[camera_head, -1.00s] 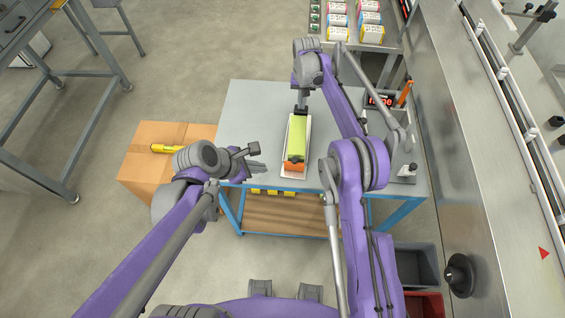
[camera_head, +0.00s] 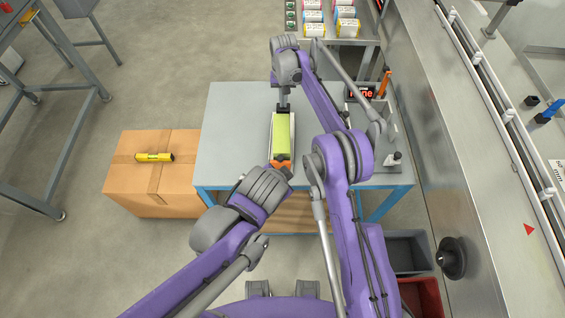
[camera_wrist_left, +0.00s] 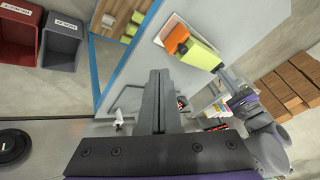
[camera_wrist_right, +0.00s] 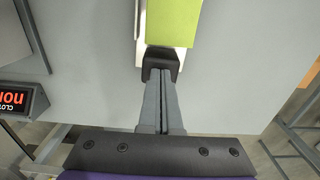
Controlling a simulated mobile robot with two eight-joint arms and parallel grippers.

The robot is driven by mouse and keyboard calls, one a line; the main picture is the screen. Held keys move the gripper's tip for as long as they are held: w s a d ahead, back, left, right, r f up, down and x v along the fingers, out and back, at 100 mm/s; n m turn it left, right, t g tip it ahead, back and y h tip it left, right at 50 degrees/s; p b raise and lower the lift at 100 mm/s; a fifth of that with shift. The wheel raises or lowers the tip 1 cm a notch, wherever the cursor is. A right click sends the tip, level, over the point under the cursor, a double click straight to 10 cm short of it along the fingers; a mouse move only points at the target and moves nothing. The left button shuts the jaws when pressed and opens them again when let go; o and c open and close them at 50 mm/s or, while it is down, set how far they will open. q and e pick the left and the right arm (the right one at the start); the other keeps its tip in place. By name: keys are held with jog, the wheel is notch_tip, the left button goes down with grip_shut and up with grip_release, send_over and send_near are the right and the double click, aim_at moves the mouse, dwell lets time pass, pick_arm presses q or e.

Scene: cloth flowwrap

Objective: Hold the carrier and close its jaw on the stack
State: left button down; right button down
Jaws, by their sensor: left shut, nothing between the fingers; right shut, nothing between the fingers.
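A long yellow-green block (camera_head: 282,132) lies on a white plate (camera_wrist_right: 140,42) on the grey table, with an orange part (camera_head: 280,164) at its near end. These look like the carrier and stack; I cannot tell which part is which. My right gripper (camera_wrist_right: 162,82) is shut with its tips at a black end piece (camera_wrist_right: 161,62) at the far end. Contact is unclear. My left gripper (camera_wrist_left: 160,72) is shut and empty, apart from the orange part, which also shows in the left wrist view (camera_wrist_left: 177,40). Its fingers are hidden behind its wrist in the head view.
The grey table (camera_head: 227,125) is bare left of the block. A carton (camera_head: 120,181) with a yellow tube (camera_head: 154,157) stands at left. A lit display (camera_head: 360,93) and a clamp-like fixture (camera_head: 392,160) stand at the table's right. A metal conveyor runs along the right.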

pick_arm(q)
jog(key=m, duration=0.2)
pick_arm(e)
jog(key=shift+f, duration=0.2)
pick_arm(q)
send_near(285, 163)
notch_tip(285, 163, down, 3)
jog(key=d, duration=0.2)
jog(key=shift+w+a+f, duration=0.3)
jog(key=shift+w+a, duration=0.15)
jog(key=shift+w, duration=0.2)
jog(key=shift+w+a+f, duration=0.1)
jog(key=shift+w+a, duration=0.1)
jog(key=shift+w, duration=0.35)
